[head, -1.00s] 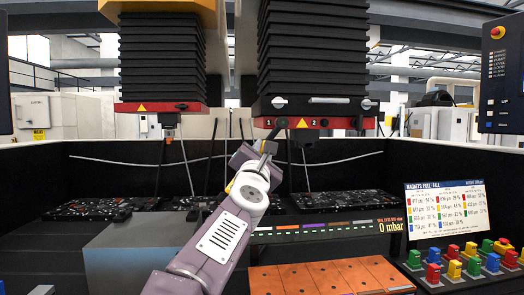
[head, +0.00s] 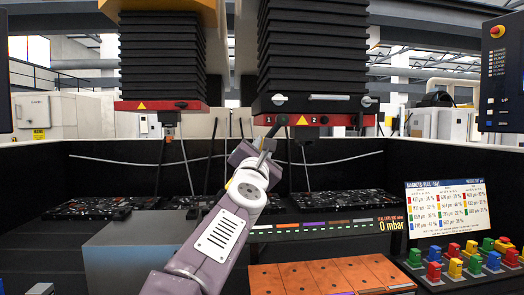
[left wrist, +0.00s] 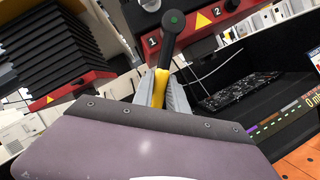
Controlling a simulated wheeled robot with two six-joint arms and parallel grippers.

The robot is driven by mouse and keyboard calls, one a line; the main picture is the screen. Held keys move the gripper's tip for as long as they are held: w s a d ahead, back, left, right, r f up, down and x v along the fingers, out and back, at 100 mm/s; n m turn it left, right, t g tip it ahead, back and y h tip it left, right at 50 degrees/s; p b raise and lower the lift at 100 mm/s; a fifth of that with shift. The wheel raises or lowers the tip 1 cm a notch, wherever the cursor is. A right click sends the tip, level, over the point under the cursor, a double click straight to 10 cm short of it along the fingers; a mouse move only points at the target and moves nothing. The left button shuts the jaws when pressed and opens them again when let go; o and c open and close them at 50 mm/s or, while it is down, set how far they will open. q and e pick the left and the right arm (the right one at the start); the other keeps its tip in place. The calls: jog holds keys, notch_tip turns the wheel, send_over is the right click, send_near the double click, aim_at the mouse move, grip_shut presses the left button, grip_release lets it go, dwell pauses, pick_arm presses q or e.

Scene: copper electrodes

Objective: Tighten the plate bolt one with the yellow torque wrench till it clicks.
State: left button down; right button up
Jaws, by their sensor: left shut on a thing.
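My left gripper (left wrist: 160,92) is shut on the yellow handle of the torque wrench (left wrist: 160,86). The wrench's black head, with a green dot on it, shows at the top of the left wrist view. It overlaps the red plate (left wrist: 195,28) between the marks 1 and 2, nearer 1; contact with the bolt is hidden. In the head view, my left gripper (head: 258,155) is raised below the red plate (head: 345,121) under the right black bellows, and the wrench (head: 272,134) slants up to the plate near mark 1. My right gripper is not in view.
A second red plate (head: 160,105) hangs under the left bellows. Below are dark magnet beds (head: 340,200), a grey block (head: 115,258) and copper plates (head: 325,277). Several coloured electrodes (head: 470,255) and a readings sign (head: 446,206) stand at right.

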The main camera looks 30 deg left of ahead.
pick_arm(q)
jog(key=shift+s+b, duration=0.1)
jog(key=shift+b, duration=0.2)
jog(key=shift+r, duration=0.1)
jog(key=shift+s+d+p, duration=0.2)
jog(key=shift+d+p, duration=0.05)
jog(key=shift+p, duration=1.2)
jog(key=shift+g+y, duration=0.3)
jog(key=shift+w+d+f+n+b, duration=0.25)
jog(key=shift+n+b, duration=0.2)
jog(key=shift+n, duration=0.35)
